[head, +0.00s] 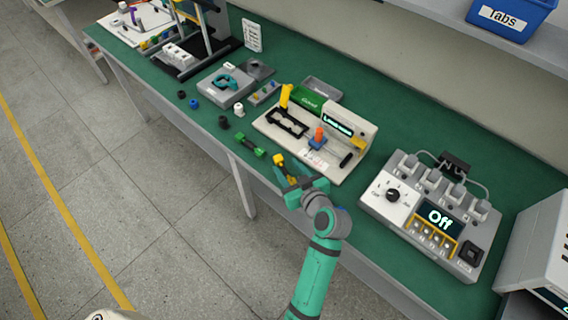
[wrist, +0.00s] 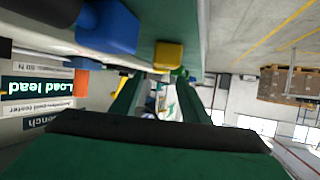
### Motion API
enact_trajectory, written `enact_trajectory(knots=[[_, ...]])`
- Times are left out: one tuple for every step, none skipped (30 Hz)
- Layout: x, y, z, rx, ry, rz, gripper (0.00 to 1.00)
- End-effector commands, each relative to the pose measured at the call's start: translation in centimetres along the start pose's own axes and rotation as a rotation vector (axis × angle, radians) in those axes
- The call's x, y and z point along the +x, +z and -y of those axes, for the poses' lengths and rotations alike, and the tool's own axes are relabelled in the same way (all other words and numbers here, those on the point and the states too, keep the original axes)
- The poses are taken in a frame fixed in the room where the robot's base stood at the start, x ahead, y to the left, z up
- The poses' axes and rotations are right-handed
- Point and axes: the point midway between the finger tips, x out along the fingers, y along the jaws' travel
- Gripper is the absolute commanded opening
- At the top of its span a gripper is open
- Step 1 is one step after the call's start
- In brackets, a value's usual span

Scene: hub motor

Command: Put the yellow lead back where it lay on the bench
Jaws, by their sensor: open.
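The yellow lead (head: 279,161) shows as a yellow end at my gripper's tips, at the front edge of the bench (head: 215,68), left of the tester. My gripper (head: 299,188) is open and partly covers the lead. In the wrist view, which is upside down, a yellow block (wrist: 168,55) shows beyond my open fingers (wrist: 160,100), on the bench side of them; it looks like the lead's end. I see nothing held. I cannot tell whether the lead touches a finger. The tester's screen (head: 338,124) reads "Load lead".
The beige tester (head: 345,173) with an orange post and yellow upright stands just behind my gripper. A green lead (head: 250,145) lies to the left near the front edge. A grey box reading "Off" (head: 441,217) stands right; bare bench lies between it and the tester.

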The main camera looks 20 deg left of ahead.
Motion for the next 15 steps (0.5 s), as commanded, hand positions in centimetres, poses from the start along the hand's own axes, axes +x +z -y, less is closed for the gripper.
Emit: enact_trajectory(knots=[[-1.1, 0.0, 0.0, -0.001, 0.003, 0.0, 0.41], [-1.8, 0.1, 0.0, 0.0, 0.003, 0.0, 0.41], [-2.6, 0.0, -0.1, 0.001, 0.003, 0.0, 0.41], [-3.2, 0.0, -0.1, 0.0, 0.003, 0.0, 0.41], [-3.7, 0.0, 0.0, 0.0, 0.002, 0.001, 0.41], [-4.5, 0.0, 0.0, 0.0, 0.002, 0.0, 0.41], [-5.0, 0.0, 0.0, 0.001, 0.002, 0.0, 0.41], [-5.5, 0.0, 0.0, 0.0, 0.002, 0.001, 0.41], [-6.0, 0.0, 0.0, 0.0, 0.002, 0.0, 0.41], [-6.4, 0.0, 0.0, 0.0, 0.002, 0.0, 0.41], [-6.8, 0.0, 0.0, 0.0, 0.001, -0.001, 0.41], [-7.2, 0.0, 0.0, 0.0, 0.001, 0.0, 0.41], [-7.4, 0.0, 0.0, 0.0, 0.001, 0.0, 0.41], [-7.6, 0.0, 0.0, 0.0, 0.001, 0.0, 0.41], [-7.9, 0.0, 0.0, 0.0, 0.001, 0.0, 0.41]])
